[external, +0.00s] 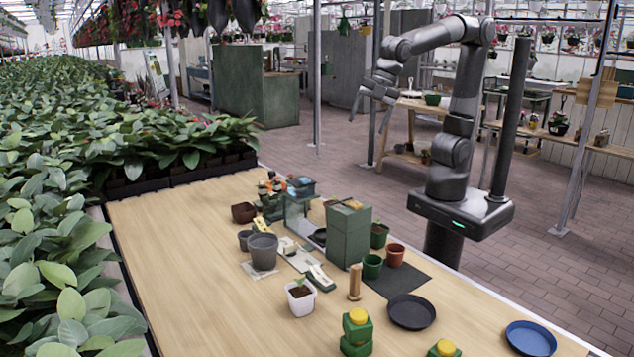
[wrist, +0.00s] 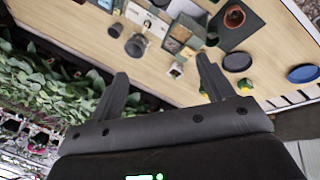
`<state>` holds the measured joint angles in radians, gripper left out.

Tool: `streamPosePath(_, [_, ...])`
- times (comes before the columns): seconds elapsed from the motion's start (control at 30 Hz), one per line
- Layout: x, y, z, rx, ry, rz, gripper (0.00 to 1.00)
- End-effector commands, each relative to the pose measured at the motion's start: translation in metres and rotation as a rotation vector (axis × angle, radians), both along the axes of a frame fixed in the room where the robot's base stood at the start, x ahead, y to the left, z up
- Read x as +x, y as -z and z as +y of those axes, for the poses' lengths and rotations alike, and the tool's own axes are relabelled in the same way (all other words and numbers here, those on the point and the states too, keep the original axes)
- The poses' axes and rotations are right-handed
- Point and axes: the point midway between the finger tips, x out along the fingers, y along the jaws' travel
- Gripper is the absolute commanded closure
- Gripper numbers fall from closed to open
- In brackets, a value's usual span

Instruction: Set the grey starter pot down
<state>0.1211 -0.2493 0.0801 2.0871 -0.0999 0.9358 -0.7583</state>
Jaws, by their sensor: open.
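A grey pot (external: 263,252), which looks like the starter pot, stands upright on the wooden table, partly over a pale flat sheet. A smaller dark grey pot (external: 245,241) stands just behind it to the left. In the wrist view the grey pot (wrist: 135,47) shows between and beyond the fingers. My gripper (external: 371,112) is high in the air behind the table, well away from both pots. Its two fingers are spread apart with nothing between them (wrist: 163,70).
A green box (external: 348,236) stands mid-table, with green (external: 372,267) and terracotta (external: 395,255) pots at its right. A white seedling pot (external: 301,298), wooden peg (external: 355,283), dark saucer (external: 411,312) and blue saucer (external: 531,338) lie nearer. The table's left side is clear.

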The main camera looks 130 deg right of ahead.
Motion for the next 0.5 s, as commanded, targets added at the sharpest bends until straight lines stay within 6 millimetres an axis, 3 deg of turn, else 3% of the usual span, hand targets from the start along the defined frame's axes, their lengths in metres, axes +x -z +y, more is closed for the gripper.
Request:
streamPosePath(0.1, [-0.045, -0.001, 0.01, 0.084, 0.155, -0.052, 0.26])
streamPosePath(0.3, [-0.11, 0.012, 0.022, 0.247, 0.415, -0.122, 0.26])
streamPosePath(0.5, [-0.151, 0.03, 0.029, 0.378, 0.601, -0.156, 0.26])
